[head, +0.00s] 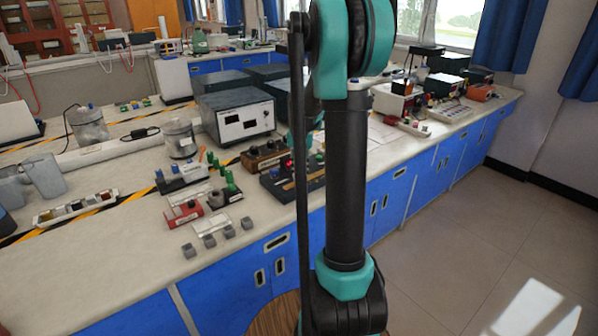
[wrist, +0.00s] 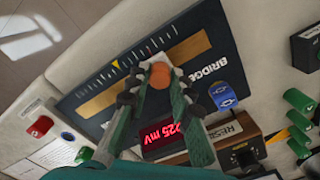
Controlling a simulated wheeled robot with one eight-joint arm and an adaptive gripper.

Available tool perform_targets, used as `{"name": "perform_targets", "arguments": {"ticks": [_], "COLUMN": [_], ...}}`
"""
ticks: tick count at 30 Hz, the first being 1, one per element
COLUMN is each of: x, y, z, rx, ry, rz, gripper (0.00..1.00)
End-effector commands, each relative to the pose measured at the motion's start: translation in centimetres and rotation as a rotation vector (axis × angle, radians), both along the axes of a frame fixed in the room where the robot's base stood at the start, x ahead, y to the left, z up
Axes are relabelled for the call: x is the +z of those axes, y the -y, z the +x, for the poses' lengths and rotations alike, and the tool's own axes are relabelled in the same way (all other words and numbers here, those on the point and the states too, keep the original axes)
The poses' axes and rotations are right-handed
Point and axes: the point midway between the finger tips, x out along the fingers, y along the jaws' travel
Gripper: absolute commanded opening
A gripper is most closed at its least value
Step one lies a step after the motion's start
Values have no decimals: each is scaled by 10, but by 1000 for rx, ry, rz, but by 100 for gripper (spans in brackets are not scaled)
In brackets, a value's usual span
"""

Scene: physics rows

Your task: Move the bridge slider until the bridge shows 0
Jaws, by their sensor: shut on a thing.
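The bridge (wrist: 90,75) is a dark panel seen at a slant in the wrist view, with its BRIDGE label upside down. A wooden slider track (wrist: 190,48) runs across it beside a tick scale with a yellow marker. The orange slider knob (wrist: 160,76) sits on the track, between the fingertips of my gripper (wrist: 160,84), which is shut on it. A red lit display (wrist: 162,141) is partly covered by a finger; its visible part seems to end in 25 mV. In the head view the bridge (head: 275,184) is partly hidden behind my arm.
A brown resistance box (wrist: 243,150) and several green posts (wrist: 299,99) stand close to the bridge. In the head view a grey meter box (head: 237,116) stands behind, and small grey blocks (head: 208,240) lie near the bench edge.

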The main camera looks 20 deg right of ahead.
Motion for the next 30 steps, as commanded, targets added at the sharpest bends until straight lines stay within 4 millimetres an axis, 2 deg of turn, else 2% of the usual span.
{"name": "perform_targets", "arguments": {"ticks": [6,14,15,19,30], "x": [1,0,0,0,5], "y": [28,29,29,29,29], "z": [11,11,11,11,10], "rx": [-3,0,0,0,0], "ry": [0,0,0,0,0], "rz": [0,0,0,0,0], "gripper": [0,0,26,42,43]}}
